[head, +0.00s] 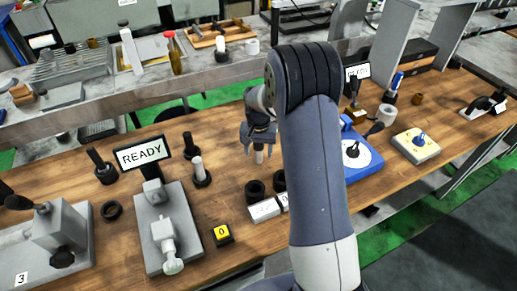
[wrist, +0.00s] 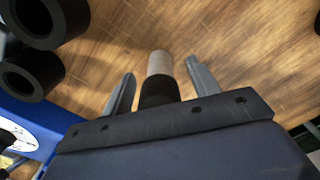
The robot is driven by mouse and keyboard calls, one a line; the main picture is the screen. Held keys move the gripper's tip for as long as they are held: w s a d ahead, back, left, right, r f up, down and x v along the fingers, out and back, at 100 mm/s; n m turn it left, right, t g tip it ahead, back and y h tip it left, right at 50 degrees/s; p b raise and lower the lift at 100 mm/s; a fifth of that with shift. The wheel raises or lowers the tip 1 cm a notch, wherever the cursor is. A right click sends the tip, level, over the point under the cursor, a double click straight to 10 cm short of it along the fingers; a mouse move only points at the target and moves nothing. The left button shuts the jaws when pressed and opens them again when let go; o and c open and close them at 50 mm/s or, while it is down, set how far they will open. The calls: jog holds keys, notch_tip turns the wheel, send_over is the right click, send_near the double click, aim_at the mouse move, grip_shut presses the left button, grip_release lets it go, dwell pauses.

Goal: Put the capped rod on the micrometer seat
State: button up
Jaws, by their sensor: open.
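A rod (wrist: 160,64) with a pale end and a black cap (wrist: 158,92) lies between the two fingers of my gripper (wrist: 161,70) in the wrist view. The fingers are open, with a gap on each side of the rod. In the head view my gripper (head: 259,150) points down over the middle of the wooden bench, with the pale rod end (head: 259,157) below it. Whether that end touches the bench is unclear. A grey fixture (head: 168,240) with a READY display (head: 141,152) stands to the left. I cannot tell for sure that it holds the micrometer seat.
Two black rings (head: 255,191) and white label blocks (head: 264,210) sit near my gripper. A pale rod in a black holder (head: 199,172) stands to its left. A blue-based dial device (head: 357,158) is to the right. A yellow-faced block (head: 222,234) lies in front.

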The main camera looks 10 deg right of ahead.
jog(key=shift+f, duration=0.2)
jog(key=shift+c, duration=0.6)
grip_shut()
jog(key=shift+r, duration=0.1)
